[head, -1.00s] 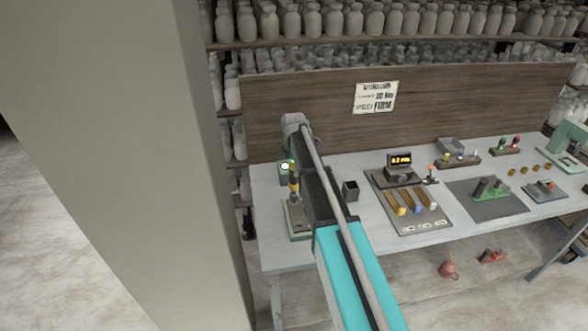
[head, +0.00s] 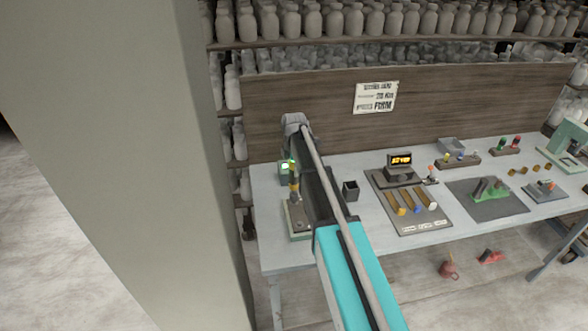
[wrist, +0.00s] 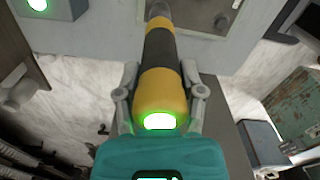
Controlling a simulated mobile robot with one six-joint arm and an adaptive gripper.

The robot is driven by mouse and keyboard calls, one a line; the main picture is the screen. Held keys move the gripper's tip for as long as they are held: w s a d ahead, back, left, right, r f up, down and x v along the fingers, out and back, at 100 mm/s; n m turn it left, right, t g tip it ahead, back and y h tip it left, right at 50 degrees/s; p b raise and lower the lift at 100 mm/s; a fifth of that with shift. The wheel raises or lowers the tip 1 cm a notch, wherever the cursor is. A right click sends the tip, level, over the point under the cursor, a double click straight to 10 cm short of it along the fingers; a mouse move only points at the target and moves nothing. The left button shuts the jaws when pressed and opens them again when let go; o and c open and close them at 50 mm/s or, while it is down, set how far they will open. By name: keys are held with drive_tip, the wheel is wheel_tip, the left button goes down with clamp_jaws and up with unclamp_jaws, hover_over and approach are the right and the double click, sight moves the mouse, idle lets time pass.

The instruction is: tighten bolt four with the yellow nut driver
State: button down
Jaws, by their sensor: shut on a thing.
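The yellow nut driver (wrist: 158,88) has yellow and black bands and a lit green end cap. My gripper (wrist: 160,97) is shut on it, one finger on each side. In the head view the driver (head: 294,182) stands about upright over the green-edged bolt plate (head: 300,236) at the bench's left end. The driver's lower tip meets the plate area, but I cannot tell which bolt it is on. Bolt four cannot be told apart. My arm hides most of my gripper in the head view.
A small green box with a lit screen (head: 284,173) stands behind the driver. A black cup (head: 350,190) is just right of my arm. A panel with a display (head: 400,160) and several coloured handles lies further right. A thick grey pillar (head: 110,150) fills the left.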

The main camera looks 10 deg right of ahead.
drive_tip(key=shift+f+b, duration=0.95)
idle(3.0)
drive_tip(key=shift+s+f, duration=0.1)
drive_tip(key=shift+s, duration=0.05)
idle(2.7)
